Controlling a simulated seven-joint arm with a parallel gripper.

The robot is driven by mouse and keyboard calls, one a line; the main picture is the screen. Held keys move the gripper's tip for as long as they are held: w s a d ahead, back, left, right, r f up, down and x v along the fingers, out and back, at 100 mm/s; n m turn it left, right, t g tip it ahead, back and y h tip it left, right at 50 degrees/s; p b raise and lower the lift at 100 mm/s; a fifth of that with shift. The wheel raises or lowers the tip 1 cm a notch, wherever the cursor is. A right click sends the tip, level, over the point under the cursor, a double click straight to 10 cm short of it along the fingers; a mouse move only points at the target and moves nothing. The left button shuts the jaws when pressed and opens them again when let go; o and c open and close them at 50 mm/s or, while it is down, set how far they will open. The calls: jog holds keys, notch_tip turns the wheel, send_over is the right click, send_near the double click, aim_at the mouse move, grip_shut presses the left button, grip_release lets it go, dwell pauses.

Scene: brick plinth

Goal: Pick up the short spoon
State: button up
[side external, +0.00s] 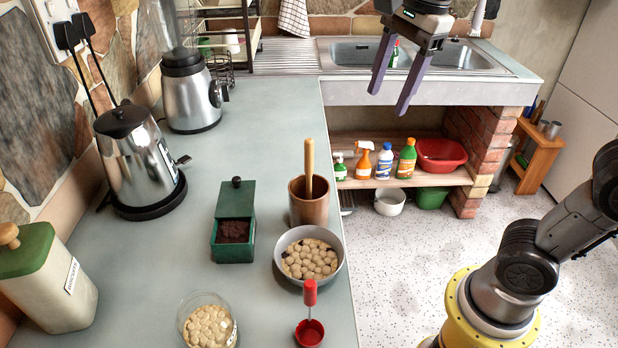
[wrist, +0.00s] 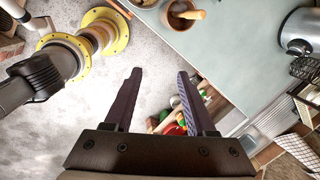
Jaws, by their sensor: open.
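A short red spoon or scoop (side external: 310,318) is at the near edge of the counter, its handle pointing up in the picture and its red bowl below. A wooden handle (side external: 309,157) stands up out of a brown cup (side external: 308,204) further back; its lower end is hidden. The cup (wrist: 176,20) and wooden handle (wrist: 190,14) also show at the top of the wrist view. My gripper (side external: 388,104) is open and empty, high up in front of the sink, far from both. Its two fingers (wrist: 160,73) are spread in the wrist view, where I cannot make out the red spoon.
A grey bowl of pale round pieces (side external: 333,248), a green box (side external: 235,240), a glass jar (side external: 208,322) and a green-lidded canister (side external: 45,280) stand on the counter. A kettle (side external: 138,160) and blender (side external: 190,95) are further back. The sink (side external: 356,52) lies behind my gripper.

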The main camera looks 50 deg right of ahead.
jog(key=w+a+m+g, duration=0.1)
jog(key=w+a+m, duration=0.15)
jog(key=w, duration=0.35)
jog(key=g, duration=0.1)
send_over(309, 177)
jog(key=f, duration=0.2)
jog(key=f+n, duration=0.1)
jog(key=shift+w+d+f, duration=0.25)
jog(key=shift+w+f, duration=0.15)
jog(key=f, duration=1.3)
jog(key=shift+s+f, duration=0.2)
jog(key=shift+f, duration=0.15)
grip_shut()
